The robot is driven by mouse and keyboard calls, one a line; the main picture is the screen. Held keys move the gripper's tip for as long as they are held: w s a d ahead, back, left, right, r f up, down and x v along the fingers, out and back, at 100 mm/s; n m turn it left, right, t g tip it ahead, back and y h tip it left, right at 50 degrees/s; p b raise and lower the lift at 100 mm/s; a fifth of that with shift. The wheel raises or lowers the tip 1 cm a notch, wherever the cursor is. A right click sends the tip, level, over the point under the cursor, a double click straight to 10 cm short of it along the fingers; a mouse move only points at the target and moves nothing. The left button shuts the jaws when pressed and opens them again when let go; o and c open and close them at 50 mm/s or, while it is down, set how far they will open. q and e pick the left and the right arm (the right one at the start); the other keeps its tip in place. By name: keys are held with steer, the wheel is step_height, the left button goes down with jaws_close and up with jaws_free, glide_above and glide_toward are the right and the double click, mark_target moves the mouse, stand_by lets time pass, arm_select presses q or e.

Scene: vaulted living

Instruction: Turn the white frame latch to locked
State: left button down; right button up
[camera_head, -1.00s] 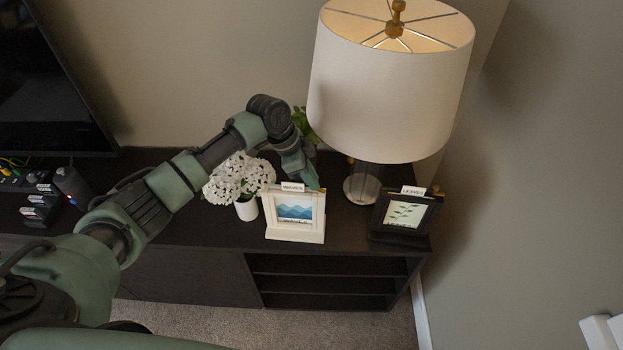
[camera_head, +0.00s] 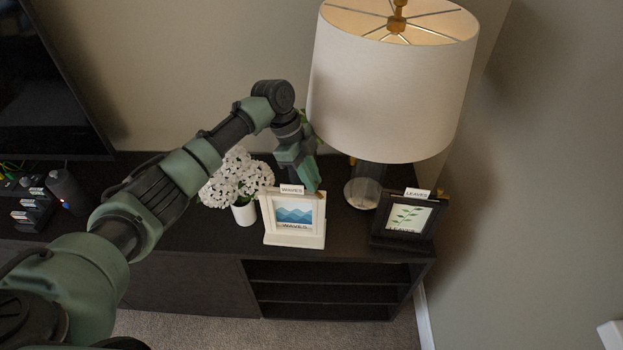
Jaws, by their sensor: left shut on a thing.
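The white frame (camera_head: 294,240) stands upright on the dark cabinet, with a blue wave picture and a "WAVES" label on top. My left gripper (camera_head: 316,186) points down at the frame's top right corner, at or just behind its edge. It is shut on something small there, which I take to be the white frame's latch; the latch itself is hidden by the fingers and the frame. My right gripper is not in view.
A black frame (camera_head: 402,241) labelled "LEAVES" stands to the right. A large lamp (camera_head: 392,85) rises behind both frames. A white flower pot (camera_head: 244,213) stands close on the left. The cabinet top (camera_head: 190,236) is bare at front left.

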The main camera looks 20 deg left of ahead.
arm_select(q)
steer(key=c, duration=1.4)
jaws_free()
